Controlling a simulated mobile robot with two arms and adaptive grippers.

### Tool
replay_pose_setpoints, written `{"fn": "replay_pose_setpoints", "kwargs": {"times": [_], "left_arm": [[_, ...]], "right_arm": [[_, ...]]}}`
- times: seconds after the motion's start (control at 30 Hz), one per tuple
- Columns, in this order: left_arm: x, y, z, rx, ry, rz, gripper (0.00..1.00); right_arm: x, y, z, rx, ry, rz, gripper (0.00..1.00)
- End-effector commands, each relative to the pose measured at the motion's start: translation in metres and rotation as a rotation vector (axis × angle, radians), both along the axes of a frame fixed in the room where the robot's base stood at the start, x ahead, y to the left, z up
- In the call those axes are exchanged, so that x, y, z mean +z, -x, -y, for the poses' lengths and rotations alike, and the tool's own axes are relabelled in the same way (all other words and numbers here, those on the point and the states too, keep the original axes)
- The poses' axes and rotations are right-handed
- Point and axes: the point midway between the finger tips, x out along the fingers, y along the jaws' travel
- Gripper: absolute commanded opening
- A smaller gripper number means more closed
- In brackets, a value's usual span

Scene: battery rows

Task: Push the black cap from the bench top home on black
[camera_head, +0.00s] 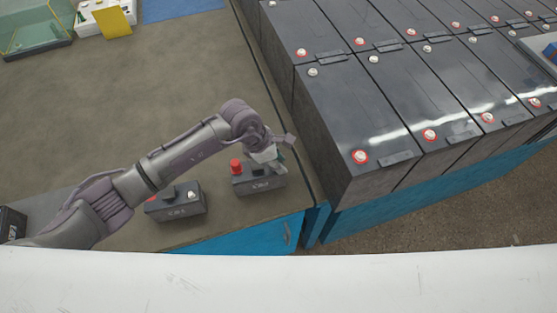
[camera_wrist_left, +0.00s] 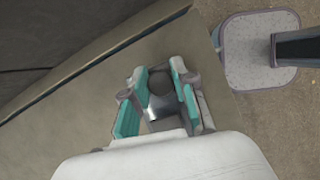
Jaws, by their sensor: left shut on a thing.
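A small dark battery (camera_head: 259,183) stands on the bench top near its front right corner. A red cap (camera_head: 236,166) sits on its left terminal. My left gripper (camera_head: 270,160) is over the right end of this battery and hides the right terminal in the head view. In the left wrist view, the teal-padded fingers (camera_wrist_left: 160,90) are closed around a dark round thing, which looks like the black cap (camera_wrist_left: 160,82). I cannot tell whether the cap touches the terminal. My right gripper is in neither view.
A second small battery (camera_head: 178,208) stands to the left, partly behind my arm, with a bare silver post. Large black batteries (camera_head: 400,110) stand in rows right of the bench (camera_head: 160,80). A glass tray (camera_head: 38,28) and a yellow card (camera_head: 112,22) lie at the back.

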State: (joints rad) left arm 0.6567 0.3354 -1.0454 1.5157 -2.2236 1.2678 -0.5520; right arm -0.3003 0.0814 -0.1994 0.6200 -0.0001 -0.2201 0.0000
Motion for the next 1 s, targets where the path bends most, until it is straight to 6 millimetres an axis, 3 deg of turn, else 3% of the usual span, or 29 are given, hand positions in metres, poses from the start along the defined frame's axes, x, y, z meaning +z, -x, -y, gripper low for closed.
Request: {"fn": "replay_pose_setpoints", "kwargs": {"times": [0.4, 0.43, 0.57, 0.8, 0.93, 1.0], "left_arm": [[-0.0033, 0.0007, -0.0007, 0.0, -0.003, -0.003, 0.09], [-0.0033, 0.0007, -0.0008, 0.0, -0.003, -0.003, 0.31], [-0.0031, 0.0006, -0.0007, 0.001, -0.003, -0.002, 0.53], [-0.0025, 0.0002, -0.0005, 0.001, -0.001, -0.001, 0.56], [-0.0023, 0.0002, -0.0003, 0.0, -0.001, -0.001, 0.77], [-0.0023, 0.0002, -0.0002, 0.0, -0.001, -0.001, 0.81]], "right_arm": [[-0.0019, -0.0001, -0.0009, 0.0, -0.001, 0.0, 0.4], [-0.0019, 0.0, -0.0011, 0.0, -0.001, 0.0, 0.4], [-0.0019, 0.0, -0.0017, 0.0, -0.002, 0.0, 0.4], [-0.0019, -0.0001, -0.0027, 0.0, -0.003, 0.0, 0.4], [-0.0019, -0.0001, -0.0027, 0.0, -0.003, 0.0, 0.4], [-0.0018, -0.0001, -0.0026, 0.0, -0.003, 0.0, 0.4]]}}
